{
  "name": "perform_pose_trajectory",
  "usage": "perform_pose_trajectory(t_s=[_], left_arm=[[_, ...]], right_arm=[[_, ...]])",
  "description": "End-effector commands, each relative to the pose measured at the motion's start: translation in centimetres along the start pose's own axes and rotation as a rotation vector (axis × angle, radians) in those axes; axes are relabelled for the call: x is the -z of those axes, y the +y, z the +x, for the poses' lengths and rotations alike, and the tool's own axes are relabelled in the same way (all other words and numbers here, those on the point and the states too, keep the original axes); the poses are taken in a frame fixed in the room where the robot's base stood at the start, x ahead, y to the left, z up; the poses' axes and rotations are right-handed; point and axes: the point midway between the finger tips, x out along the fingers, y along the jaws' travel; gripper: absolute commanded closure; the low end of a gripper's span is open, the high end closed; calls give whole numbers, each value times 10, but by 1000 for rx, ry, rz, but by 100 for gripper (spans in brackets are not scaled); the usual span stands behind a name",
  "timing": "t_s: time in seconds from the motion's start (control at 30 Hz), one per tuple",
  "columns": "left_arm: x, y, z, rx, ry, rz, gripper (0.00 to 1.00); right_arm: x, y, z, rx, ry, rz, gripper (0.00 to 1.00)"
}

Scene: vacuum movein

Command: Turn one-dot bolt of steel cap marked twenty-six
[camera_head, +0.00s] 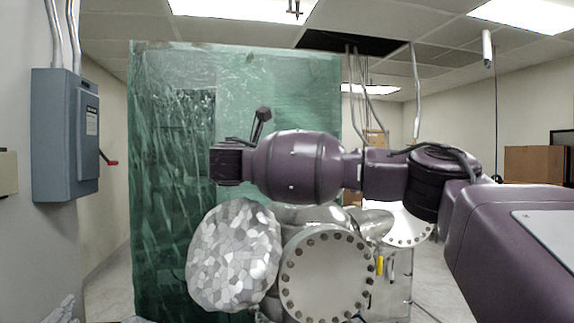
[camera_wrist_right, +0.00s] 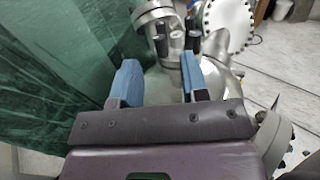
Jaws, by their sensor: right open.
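A round steel cap (camera_head: 328,275) with a ring of bolts faces me at the lower middle of the head view. A second bolted steel cap (camera_head: 410,228) stands behind it to the right. I cannot read any number or dot mark, so I cannot tell which cap is marked twenty-six. My right gripper (camera_wrist_right: 157,82) has two blue fingers, spread apart and empty. A steel fitting with dark bolts (camera_wrist_right: 165,30) shows beyond the fingers, apart from them. In the head view my right arm crosses above the front cap, its fingers hidden. My left gripper is not in view.
A faceted silvery rounded body (camera_head: 235,255) sits left of the front cap. A translucent green sheet (camera_head: 160,200) stands behind. A grey switch box (camera_head: 65,135) with a red handle hangs on the left wall. Open floor shows at the right (camera_wrist_right: 280,75).

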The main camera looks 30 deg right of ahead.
Motion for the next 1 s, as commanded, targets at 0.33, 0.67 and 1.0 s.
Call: perform_pose_trajectory(t_s=[0.33, 0.67, 1.0], left_arm=[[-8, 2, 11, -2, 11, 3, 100], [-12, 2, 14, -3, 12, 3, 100], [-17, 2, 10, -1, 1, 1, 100]], right_arm=[[1, 1, -52, -4, -2, 0, 59], [1, 0, -63, 0, 0, -1, 59], [1, 0, -63, -1, 0, -1, 74]])
